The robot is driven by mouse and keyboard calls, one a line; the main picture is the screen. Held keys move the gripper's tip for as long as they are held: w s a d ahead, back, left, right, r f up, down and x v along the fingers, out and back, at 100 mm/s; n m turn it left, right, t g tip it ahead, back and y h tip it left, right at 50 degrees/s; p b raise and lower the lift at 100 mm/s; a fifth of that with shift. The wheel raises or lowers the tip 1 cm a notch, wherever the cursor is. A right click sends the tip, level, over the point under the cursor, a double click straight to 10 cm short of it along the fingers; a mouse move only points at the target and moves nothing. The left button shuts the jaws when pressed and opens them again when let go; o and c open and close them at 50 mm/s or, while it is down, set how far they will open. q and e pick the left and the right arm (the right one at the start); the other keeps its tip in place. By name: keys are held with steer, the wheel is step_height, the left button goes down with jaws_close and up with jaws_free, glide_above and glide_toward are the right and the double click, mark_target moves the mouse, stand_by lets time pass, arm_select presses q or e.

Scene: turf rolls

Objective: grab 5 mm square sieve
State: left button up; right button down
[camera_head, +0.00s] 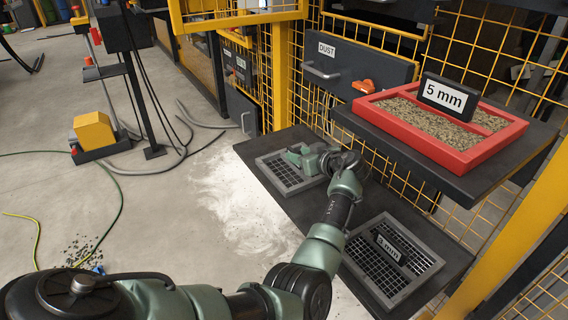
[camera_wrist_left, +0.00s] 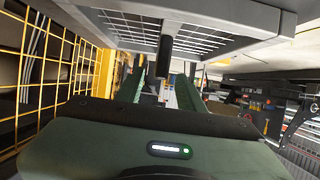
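A grey square-framed sieve (camera_head: 275,178) with a wire mesh lies at the far end of the dark low shelf; no size label is readable on it. My left gripper (camera_head: 298,156) is at its right side, partly hiding it. In the left wrist view the sieve's frame (camera_wrist_left: 245,22) fills the top, and a dark handle-like post (camera_wrist_left: 165,57) hangs between my green fingers (camera_wrist_left: 166,88). The fingers look apart, with gaps beside the post. A second grey sieve (camera_head: 432,263) lies nearer on the shelf with a small label, seemingly "3 mm". My right gripper is not in view.
A red tray (camera_head: 463,164) of gravel with a "5 mm" sign (camera_head: 448,97) stands on the higher dark platform (camera_head: 545,134) at right. Yellow mesh fencing (camera_head: 282,75) and a "DUST" drawer (camera_head: 360,62) stand behind. The floor at left has white powder (camera_head: 235,205), cables and a stand.

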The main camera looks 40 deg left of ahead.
arm_select(q)
steer(key=shift+w+a+f, duration=0.1)
steer(key=shift+a, duration=0.05)
jaws_close()
stand_by(1.4)
